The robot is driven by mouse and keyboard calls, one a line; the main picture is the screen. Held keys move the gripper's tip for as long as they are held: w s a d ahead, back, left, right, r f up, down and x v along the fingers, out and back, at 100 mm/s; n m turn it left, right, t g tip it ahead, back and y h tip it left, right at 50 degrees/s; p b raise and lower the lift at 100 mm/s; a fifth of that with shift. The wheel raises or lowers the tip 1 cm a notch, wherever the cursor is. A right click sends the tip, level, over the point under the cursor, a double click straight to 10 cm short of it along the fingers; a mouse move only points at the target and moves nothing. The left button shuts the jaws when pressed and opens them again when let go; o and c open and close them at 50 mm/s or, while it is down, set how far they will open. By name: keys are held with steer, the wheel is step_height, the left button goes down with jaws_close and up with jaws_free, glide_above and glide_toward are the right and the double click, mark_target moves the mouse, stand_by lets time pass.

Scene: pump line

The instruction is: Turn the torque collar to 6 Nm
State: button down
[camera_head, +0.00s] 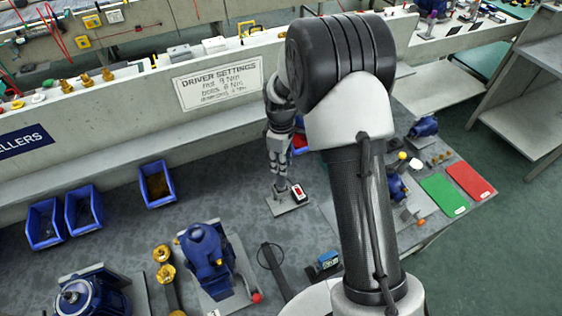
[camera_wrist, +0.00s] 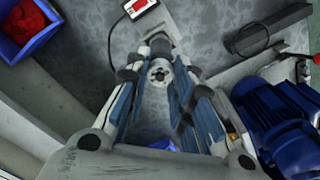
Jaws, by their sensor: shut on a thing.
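My gripper (camera_head: 279,182) points down over a small grey stand plate (camera_head: 290,209) in the middle of the bench. In the wrist view its two fingers (camera_wrist: 160,78) are closed around a round metal part with a notched top, which I take to be the torque collar (camera_wrist: 160,70). The display's digits are too small to read. The collar's scale and the tool's lower part are hidden by the fingers.
A sign headed "Driver settings" (camera_head: 218,83) hangs on the wall behind. Blue bins (camera_head: 157,184) stand to the left. Green (camera_head: 443,194) and red (camera_head: 470,180) mats lie right.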

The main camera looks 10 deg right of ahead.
steer(key=shift+m, duration=0.3)
steer(key=m+p, duration=0.1)
steer(key=m, duration=0.4)
steer(key=shift+m, duration=0.3)
steer(key=m+p, duration=0.1)
steer(key=m, duration=0.4)
steer(key=shift+m, duration=0.4)
steer(key=c, duration=1.4)
jaws_free()
steer(key=shift+o, duration=0.2)
steer(key=shift+r, duration=0.15)
step_height(320, 180, up, 12)
